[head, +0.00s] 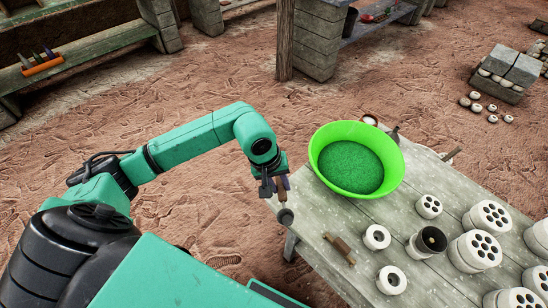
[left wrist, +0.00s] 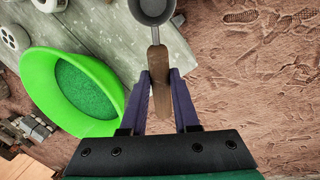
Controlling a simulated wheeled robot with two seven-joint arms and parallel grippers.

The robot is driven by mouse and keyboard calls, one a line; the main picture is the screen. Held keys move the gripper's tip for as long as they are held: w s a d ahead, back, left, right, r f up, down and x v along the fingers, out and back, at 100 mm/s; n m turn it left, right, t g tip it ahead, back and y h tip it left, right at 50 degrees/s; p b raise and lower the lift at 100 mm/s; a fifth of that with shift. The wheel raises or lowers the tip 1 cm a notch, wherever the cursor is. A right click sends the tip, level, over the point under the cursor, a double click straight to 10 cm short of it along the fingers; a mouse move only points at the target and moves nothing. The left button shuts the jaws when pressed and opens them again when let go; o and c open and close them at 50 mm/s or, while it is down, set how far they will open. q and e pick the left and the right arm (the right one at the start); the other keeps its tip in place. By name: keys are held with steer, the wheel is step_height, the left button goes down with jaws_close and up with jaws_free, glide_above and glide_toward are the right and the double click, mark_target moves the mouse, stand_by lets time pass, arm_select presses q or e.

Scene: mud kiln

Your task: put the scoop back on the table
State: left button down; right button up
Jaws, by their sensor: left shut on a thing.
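The scoop has a brown wooden handle and a grey metal bowl. In the left wrist view its handle (left wrist: 159,85) is between the fingers of my left gripper (left wrist: 160,98), which is shut on it. The scoop's bowl (left wrist: 152,8) points away from the gripper, at the top of that view. In the head view my left gripper (head: 274,190) is at the left edge of the wooden table (head: 315,235), with the scoop bowl (head: 285,216) just below it by the table's corner. I cannot tell whether the bowl touches the table. My right gripper is not in view.
A bright green tub (head: 325,172) with green granules stands on the table close to the gripper; it also shows in the left wrist view (left wrist: 45,72). A small brown wooden tool (head: 340,247) and several white perforated cylinders (head: 475,250) are on the table. Bare tabletop lies between them.

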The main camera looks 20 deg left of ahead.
arm_select(q)
steer(key=w+d+f+n+b, duration=0.1)
steer(key=f+n+b, duration=0.1)
steer(key=f+n, duration=0.1)
steer(key=w+d+f+n+g+y+b, duration=0.1)
steer(key=f+n+b, duration=0.1)
steer(key=f, duration=0.1)
steer(key=w+d+f+n+y+b, duration=0.1)
steer(key=f+n+b, duration=0.2)
steer(key=shift+w+d+n+g, duration=0.2)
steer(key=shift+n+g, duration=0.1)
steer(key=shift+g, duration=0.1)
steer(key=shift+f+b, duration=0.55)
steer(key=shift+f, duration=0.05)
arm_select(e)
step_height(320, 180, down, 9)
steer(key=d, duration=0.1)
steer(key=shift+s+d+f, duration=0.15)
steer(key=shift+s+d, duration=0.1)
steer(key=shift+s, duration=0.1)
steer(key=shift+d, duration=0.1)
arm_select(q)
steer(key=shift+f, duration=0.2)
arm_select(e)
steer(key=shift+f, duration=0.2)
arm_select(q)
jaws_free()
